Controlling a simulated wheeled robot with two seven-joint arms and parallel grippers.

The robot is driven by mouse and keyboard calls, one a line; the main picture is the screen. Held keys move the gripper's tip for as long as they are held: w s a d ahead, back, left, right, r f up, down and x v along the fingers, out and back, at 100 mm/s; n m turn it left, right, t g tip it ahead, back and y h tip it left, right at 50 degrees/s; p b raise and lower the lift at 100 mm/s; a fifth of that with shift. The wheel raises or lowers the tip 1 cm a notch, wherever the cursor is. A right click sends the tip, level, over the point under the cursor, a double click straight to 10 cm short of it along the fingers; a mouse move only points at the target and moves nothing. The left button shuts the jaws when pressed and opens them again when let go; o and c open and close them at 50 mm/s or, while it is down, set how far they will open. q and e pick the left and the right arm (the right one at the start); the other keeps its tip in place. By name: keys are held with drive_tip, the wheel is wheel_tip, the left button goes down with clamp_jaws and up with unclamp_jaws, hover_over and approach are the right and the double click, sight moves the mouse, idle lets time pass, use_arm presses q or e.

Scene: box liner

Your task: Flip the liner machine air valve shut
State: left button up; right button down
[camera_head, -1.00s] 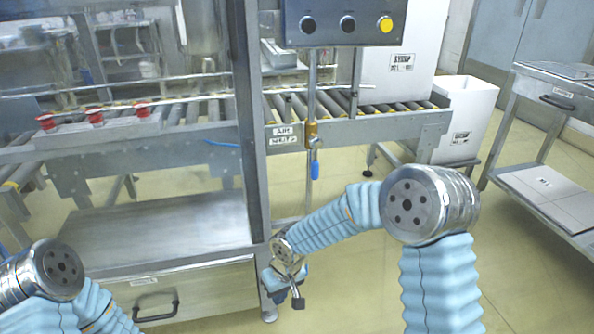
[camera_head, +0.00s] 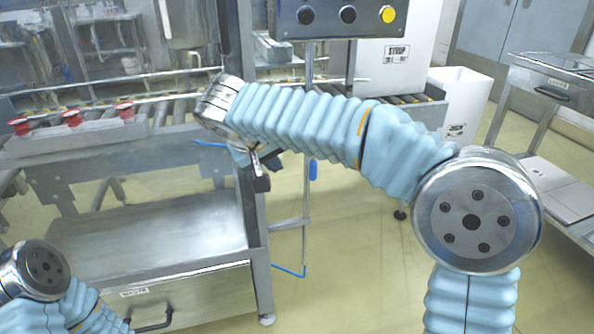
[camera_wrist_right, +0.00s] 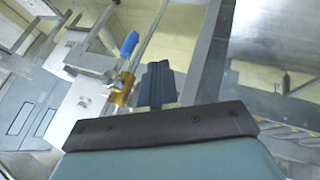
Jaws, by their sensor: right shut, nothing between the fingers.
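The air valve has a brass body (camera_wrist_right: 122,90) and a blue handle (camera_wrist_right: 129,43) on a thin vertical pipe. In the head view the blue handle (camera_head: 313,169) hangs down alongside the pipe; my right forearm hides the brass body. My right gripper (camera_head: 262,178) is shut and empty, left of the handle in the head view and apart from it. In the wrist view its dark fingers (camera_wrist_right: 157,82) are together beside the brass body, with a small gap in the picture. My left arm is at the lower left; its gripper is out of view.
A control box (camera_head: 345,18) with two dark buttons and a yellow one sits above my right arm. A steel frame post (camera_head: 252,215) stands just left of the pipe. A roller conveyor (camera_head: 180,112) runs behind. The floor right of the pipe is clear.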

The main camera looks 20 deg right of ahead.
drive_tip(key=w+d+f, duration=0.5)
drive_tip(key=d+f, duration=0.2)
drive_tip(key=f, duration=0.1)
drive_tip(key=shift+w+d+p, duration=0.25)
drive_tip(key=shift+d+p, duration=0.05)
idle(0.3)
